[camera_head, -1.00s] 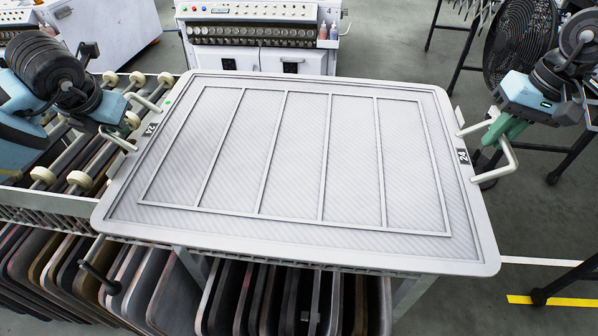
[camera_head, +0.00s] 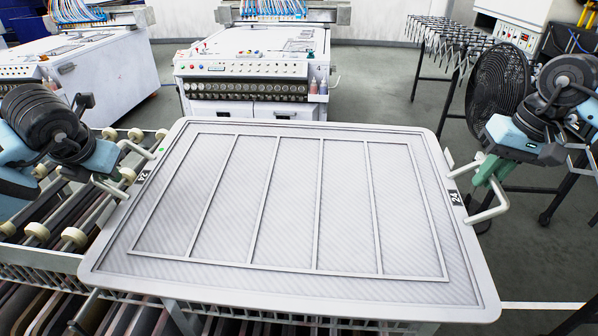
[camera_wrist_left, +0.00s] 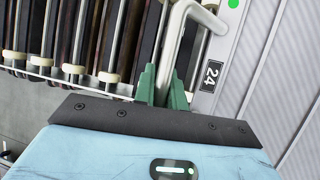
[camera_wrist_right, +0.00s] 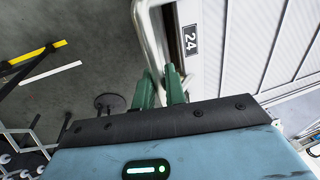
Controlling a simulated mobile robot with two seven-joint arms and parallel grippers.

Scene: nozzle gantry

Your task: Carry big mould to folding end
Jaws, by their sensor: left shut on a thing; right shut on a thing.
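The big mould (camera_head: 283,125) is a large, light grey framed panel with thin ribs and a "24" label on each side. It spans the middle of the head view, lying about level over the rack. My left gripper (camera_wrist_left: 163,88) is shut on the white handle (camera_wrist_left: 182,32) on the mould's left side; its fingers are hard to see in the head view. My right gripper (camera_head: 488,170) is shut on the white handle (camera_head: 490,212) on the right side, and its green fingers also show in the right wrist view (camera_wrist_right: 163,88). I cannot tell whether the mould touches the rack.
A rack with white rollers (camera_head: 36,232) and several dark upright panels stands below and left of the mould. A white machine (camera_head: 255,55) is behind it. A black fan (camera_head: 497,92) and a folding lattice stand (camera_head: 452,42) are at the back right. Grey floor is open on the right.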

